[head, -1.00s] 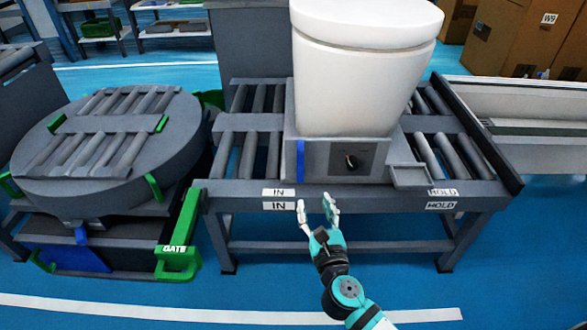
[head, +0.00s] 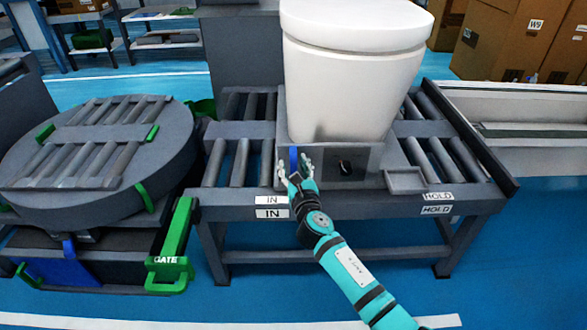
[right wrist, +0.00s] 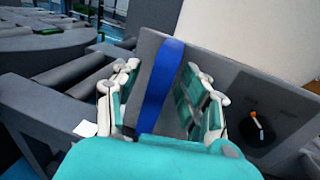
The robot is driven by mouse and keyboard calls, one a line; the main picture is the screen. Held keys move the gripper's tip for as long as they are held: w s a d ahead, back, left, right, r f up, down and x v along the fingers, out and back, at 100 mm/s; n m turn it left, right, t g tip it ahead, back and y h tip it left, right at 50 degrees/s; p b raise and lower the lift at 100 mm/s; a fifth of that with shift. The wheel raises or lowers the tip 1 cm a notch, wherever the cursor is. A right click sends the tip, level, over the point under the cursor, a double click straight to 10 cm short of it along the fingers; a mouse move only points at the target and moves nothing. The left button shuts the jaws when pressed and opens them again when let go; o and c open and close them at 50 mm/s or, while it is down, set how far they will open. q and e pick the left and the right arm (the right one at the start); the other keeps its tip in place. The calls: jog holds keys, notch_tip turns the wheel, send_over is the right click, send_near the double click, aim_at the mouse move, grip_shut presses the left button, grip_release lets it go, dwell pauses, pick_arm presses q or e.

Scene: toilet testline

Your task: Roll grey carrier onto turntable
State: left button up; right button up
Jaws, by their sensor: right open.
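The grey carrier (head: 372,165) stands on the roller conveyor and bears a white toilet (head: 350,80). Its front face has a blue strip (head: 293,158) and a black knob (head: 345,167). My right gripper (head: 295,165) is open in front of the blue strip. In the right wrist view, the blue strip (right wrist: 160,85) runs between the two open fingers (right wrist: 160,100); I cannot tell whether they touch it. The grey round turntable (head: 100,150) with rollers on top is to the left of the conveyor. My left gripper is not in view.
The conveyor's front rail (head: 340,206) carries IN and HOLD labels. Bare rollers (head: 232,160) lie left of the carrier. Cardboard boxes (head: 500,40) stand at the back right.

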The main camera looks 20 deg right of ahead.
jog(key=shift+w, duration=0.1)
grip_shut()
jog(key=shift+a, duration=0.2)
dwell(0.4)
